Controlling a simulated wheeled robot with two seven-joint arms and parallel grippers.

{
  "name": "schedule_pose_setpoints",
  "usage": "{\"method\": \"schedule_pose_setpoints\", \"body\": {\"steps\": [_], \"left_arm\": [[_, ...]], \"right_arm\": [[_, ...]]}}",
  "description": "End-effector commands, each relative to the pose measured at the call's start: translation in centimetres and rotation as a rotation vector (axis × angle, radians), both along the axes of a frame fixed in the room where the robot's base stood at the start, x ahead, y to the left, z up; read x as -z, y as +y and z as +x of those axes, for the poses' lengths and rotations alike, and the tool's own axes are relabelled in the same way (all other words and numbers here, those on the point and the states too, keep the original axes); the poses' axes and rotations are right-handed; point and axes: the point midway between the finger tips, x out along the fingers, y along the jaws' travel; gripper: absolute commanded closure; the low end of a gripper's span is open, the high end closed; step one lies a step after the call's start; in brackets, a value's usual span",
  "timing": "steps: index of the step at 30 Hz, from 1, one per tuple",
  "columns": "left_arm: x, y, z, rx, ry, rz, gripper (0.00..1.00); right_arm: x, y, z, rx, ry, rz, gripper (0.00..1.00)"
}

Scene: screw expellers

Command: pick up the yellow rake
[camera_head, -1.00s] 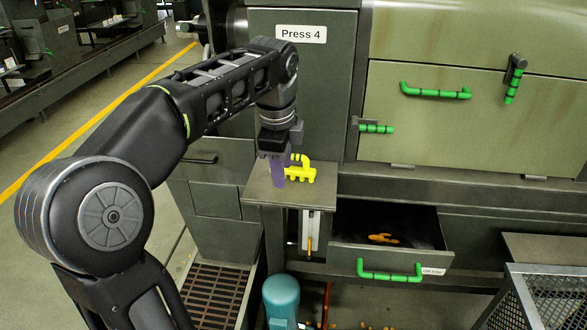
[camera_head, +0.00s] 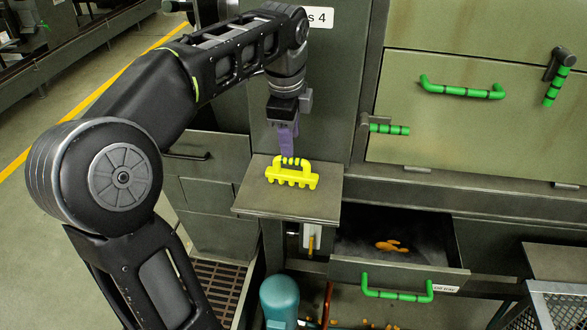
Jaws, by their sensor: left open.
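The yellow rake (camera_head: 292,176) lies on a small grey shelf (camera_head: 310,206) in front of the press. It has a raised handle loop on the far side and short stubby teeth toward the near side. My left gripper (camera_head: 287,148), with purple fingers, points down right above and behind the rake's handle. It is open. The fingertips overlap the handle's top in the picture; whether they touch it I cannot tell. My right gripper is not in view.
The press body with green handles (camera_head: 460,89) rises behind and to the right. An open drawer (camera_head: 400,278) holding an orange piece (camera_head: 391,246) sticks out right of the shelf. A teal cylinder (camera_head: 280,300) stands below, and a mesh bin (camera_head: 556,306) is at the lower right.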

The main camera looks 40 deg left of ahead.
Motion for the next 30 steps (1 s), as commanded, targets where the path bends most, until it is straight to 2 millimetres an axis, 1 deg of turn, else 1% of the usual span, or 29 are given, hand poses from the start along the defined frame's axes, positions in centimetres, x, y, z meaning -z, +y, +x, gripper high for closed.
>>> {"method": "schedule_pose_setpoints", "body": {"steps": [7,15,25,28,30], "left_arm": [[0.1,0.0,0.0,0.0,0.001,0.0,0.58],[2.5,0.2,0.4,0.0,0.001,0.0,0.58],[2.7,0.2,0.4,0.0,0.001,0.0,0.58],[3.5,0.3,0.5,-0.001,0.002,0.0,0.58],[4.5,0.3,0.6,0.0,0.004,-0.001,0.58]], "right_arm": [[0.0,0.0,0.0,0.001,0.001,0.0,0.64],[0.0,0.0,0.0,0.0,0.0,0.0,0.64],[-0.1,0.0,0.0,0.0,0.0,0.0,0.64],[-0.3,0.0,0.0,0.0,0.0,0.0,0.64],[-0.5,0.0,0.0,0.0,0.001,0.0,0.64]]}}
